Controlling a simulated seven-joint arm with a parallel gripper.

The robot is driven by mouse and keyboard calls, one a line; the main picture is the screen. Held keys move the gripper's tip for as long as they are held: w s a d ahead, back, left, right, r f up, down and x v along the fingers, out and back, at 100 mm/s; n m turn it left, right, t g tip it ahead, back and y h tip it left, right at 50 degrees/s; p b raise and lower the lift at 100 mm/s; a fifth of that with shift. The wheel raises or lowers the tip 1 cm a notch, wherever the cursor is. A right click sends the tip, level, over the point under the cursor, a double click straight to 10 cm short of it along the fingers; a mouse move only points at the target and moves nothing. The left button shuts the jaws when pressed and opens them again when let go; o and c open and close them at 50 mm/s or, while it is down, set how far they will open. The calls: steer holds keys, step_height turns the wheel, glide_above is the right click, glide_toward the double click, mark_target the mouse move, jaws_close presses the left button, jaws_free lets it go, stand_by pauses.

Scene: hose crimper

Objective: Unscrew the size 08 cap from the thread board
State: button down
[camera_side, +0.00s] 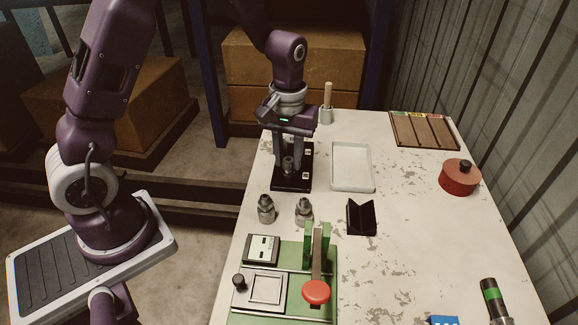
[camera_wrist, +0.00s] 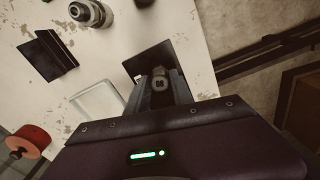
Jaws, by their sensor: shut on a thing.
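The thread board (camera_side: 292,181) is a black plate on the far left part of the table in the side view. It also shows in the wrist view (camera_wrist: 143,62) as a dark plate under my fingers. My gripper (camera_side: 288,164) points down over the board and is shut on a grey metal cap (camera_side: 288,163). In the wrist view the cap's top (camera_wrist: 160,83) shows between the fingers of my gripper (camera_wrist: 160,90). The mark on the cap is too small to read. Small pale labels lie on the board beside my fingers. The thread under the cap is hidden.
Two metal fittings (camera_side: 266,209) and a black V-block (camera_side: 361,217) stand nearer the camera. A green crimper with a red-knobbed lever (camera_side: 316,291) is in front. A red round container (camera_side: 459,177) stands at right.

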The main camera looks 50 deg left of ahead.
mark_target(288, 159)
steer(key=n, duration=0.7)
steer(key=shift+n, duration=0.4)
steer(key=shift+r, duration=4.05)
